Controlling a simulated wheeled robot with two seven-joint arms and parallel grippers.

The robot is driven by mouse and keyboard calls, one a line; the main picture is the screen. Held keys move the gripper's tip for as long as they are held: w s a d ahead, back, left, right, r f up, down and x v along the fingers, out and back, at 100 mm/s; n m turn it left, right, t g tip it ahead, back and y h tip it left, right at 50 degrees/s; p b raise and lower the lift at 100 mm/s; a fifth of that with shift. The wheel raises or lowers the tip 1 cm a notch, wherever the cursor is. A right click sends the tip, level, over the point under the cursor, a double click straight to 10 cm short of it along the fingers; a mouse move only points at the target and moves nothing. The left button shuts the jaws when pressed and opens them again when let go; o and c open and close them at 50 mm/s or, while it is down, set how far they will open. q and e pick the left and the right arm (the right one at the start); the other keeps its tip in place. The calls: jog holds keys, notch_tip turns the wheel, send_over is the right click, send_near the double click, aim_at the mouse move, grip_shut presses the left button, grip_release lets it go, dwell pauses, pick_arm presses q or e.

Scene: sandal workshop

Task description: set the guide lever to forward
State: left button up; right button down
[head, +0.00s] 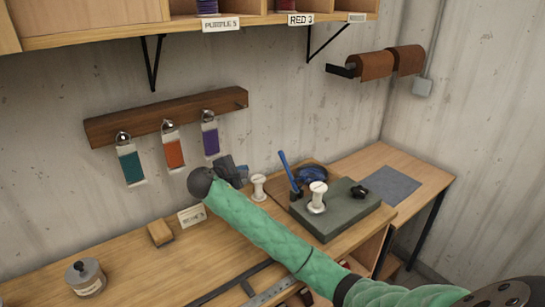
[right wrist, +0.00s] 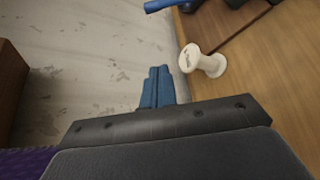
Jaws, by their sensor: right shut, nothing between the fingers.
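The guide lever (head: 287,172) is a blue stick on a dark base, beside the grey-green block on the bench. In the head view it stands tilted, its top leaning left. A blue bar at the top edge of the right wrist view (right wrist: 165,5) looks like part of it. My right gripper (head: 243,172) is left of the lever, apart from it, near the wall. Its blue fingers are shut and empty; they also show in the right wrist view (right wrist: 158,82). My left gripper is not in view. Lever markings cannot be read.
A black knob (head: 359,192) is on the block. Colour swatches hang from a wooden rail (head: 165,117). A jar (head: 85,277) stands front left.

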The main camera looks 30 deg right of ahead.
jog(key=p+x, duration=0.3)
jog(key=x, duration=0.5)
jog(key=shift+w+d, duration=0.2)
jog(key=shift+d, duration=0.1)
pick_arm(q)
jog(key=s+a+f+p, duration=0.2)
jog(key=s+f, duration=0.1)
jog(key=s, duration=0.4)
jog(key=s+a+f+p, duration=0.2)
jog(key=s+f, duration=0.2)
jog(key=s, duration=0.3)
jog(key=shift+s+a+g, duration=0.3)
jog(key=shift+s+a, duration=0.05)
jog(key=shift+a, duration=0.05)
pick_arm(e)
jog(key=d, duration=0.7)
jog(key=shift+w+d, duration=0.2)
jog(key=shift+w, duration=0.1)
jog(key=shift+f, duration=0.15)
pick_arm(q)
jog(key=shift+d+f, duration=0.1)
pick_arm(e)
jog(key=shift+f, duration=0.1)
